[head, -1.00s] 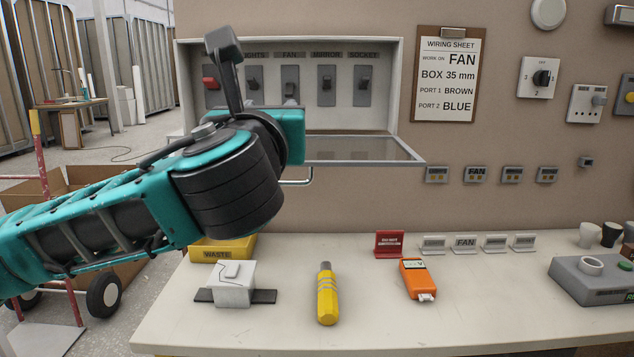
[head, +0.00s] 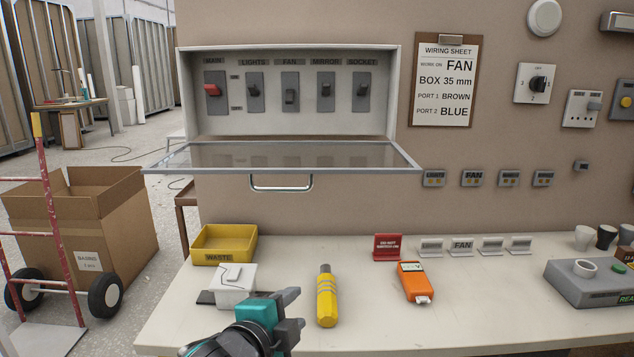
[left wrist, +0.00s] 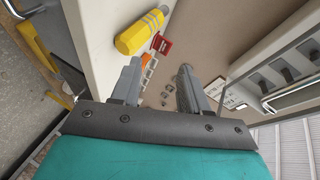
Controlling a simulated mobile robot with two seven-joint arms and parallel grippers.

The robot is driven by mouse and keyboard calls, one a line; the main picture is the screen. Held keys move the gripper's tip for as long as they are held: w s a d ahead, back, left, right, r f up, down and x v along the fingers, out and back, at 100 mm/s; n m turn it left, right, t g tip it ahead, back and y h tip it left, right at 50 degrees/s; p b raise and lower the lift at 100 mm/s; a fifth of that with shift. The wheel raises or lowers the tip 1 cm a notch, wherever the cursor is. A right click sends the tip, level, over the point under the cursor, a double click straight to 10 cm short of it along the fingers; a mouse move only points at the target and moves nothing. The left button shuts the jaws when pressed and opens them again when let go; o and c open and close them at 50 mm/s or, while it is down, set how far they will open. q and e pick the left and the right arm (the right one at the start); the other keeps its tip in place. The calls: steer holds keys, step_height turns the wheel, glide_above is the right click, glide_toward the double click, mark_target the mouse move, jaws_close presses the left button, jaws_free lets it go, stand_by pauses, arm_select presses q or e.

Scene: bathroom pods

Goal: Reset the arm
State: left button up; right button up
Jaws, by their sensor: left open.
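My left gripper (head: 290,312) is low over the front of the workbench, between the white box on a dark strip (head: 234,284) and the yellow cylindrical tool (head: 326,298). In the left wrist view the left gripper (left wrist: 158,85) has its two fingers apart with nothing between them. The yellow tool (left wrist: 139,34) also shows there, beyond the fingers. My right gripper is not in view.
The breaker cabinet (head: 188,95) has its glass door (head: 285,157) folded down, jutting out above the bench. The yellow waste tray (head: 224,257), an orange tester (head: 414,282) and a grey box (head: 590,290) stand on the bench. Its middle front is clear.

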arm_select(q)
steer(key=s+a+f+n+y, duration=0.1)
steer(key=s+a+f+n, duration=0.3)
steer(key=s+f+n, duration=0.1)
steer(key=s+a+f+n+g+y, duration=0.1)
steer(key=s+a+f+n, duration=0.4)
steer(key=s+f, duration=0.3)
steer(key=s+a+f+n+g+y+p, duration=0.1)
steer(key=s+a+f+n, duration=0.3)
steer(key=f, duration=0.6)
steer(key=s+n, duration=0.2)
steer(key=s, duration=0.1)
steer(key=shift+a+n+y, duration=0.25)
steer(key=shift+n+y, duration=0.05)
steer(key=shift+n, duration=0.1)
steer(key=shift+d+f, duration=0.1)
steer(key=shift+d, duration=0.05)
